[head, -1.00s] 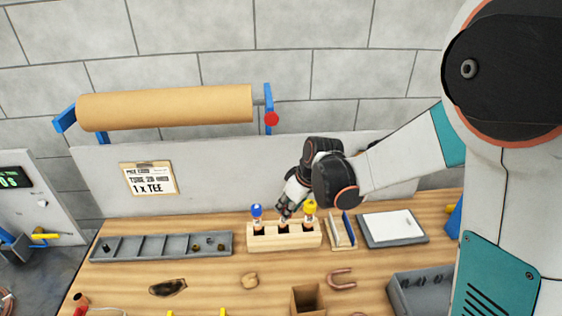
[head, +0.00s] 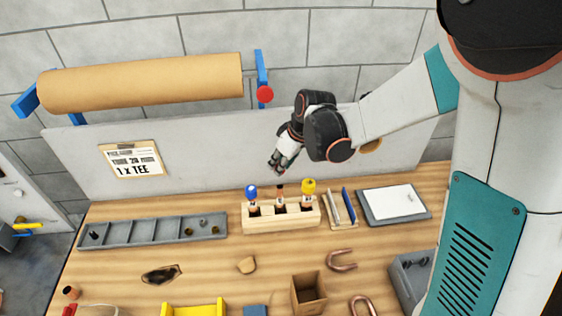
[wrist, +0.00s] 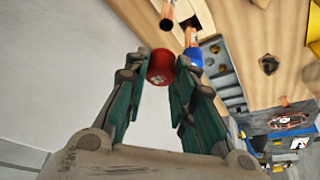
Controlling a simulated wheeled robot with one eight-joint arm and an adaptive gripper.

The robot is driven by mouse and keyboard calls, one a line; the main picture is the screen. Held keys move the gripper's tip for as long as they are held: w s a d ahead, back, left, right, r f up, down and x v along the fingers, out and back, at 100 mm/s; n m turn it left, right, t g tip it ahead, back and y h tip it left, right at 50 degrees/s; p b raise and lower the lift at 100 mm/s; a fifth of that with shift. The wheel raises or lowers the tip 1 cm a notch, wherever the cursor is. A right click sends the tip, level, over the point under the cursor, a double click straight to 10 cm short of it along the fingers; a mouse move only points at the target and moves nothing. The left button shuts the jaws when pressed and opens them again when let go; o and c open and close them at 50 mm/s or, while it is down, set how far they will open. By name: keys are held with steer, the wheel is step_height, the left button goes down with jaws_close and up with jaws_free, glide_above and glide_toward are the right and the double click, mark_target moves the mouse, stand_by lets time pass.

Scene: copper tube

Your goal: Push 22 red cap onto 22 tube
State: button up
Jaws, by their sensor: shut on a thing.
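My gripper (wrist: 162,82) is shut on a red cap (wrist: 161,65), held between the fingertips in the wrist view. In the head view my gripper (head: 277,166) is in the air above and behind the wooden holder (head: 282,221); the cap is too small to make out there. A bare, open-topped copper tube (head: 280,192) stands upright in the holder's middle slot, below the gripper. It also shows in the wrist view (wrist: 167,15), apart from the cap. A blue-capped tube (head: 252,192) stands to its left and a yellow-capped one (head: 309,187) to its right. Size markings are unreadable.
A grey compartment tray (head: 150,231) lies left of the holder. A small wooden rack (head: 341,210) and a grey board with paper (head: 392,203) lie to the right. A grey panel (head: 220,155) stands behind. An open cardboard box (head: 308,292) and bent copper pieces are in front.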

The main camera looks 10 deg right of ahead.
steer(key=shift+f, duration=0.15)
steer(key=b, duration=0.5)
glide_above(280, 187)
steer(key=shift+s+d+f, duration=0.1)
steer(key=shift+f, duration=1.3)
steer(key=shift+s+d+f, duration=0.1)
steer(key=shift+f, duration=1.25)
steer(key=shift+f+b, duration=1.85)
steer(key=shift+b, duration=0.35)
steer(key=o, duration=0.7)
steer(key=shift+o, duration=0.2)
steer(key=shift+r, duration=0.15)
steer(key=v, duration=1.1)
steer(key=shift+s+r, duration=0.25)
steer(key=shift+r, duration=0.05)
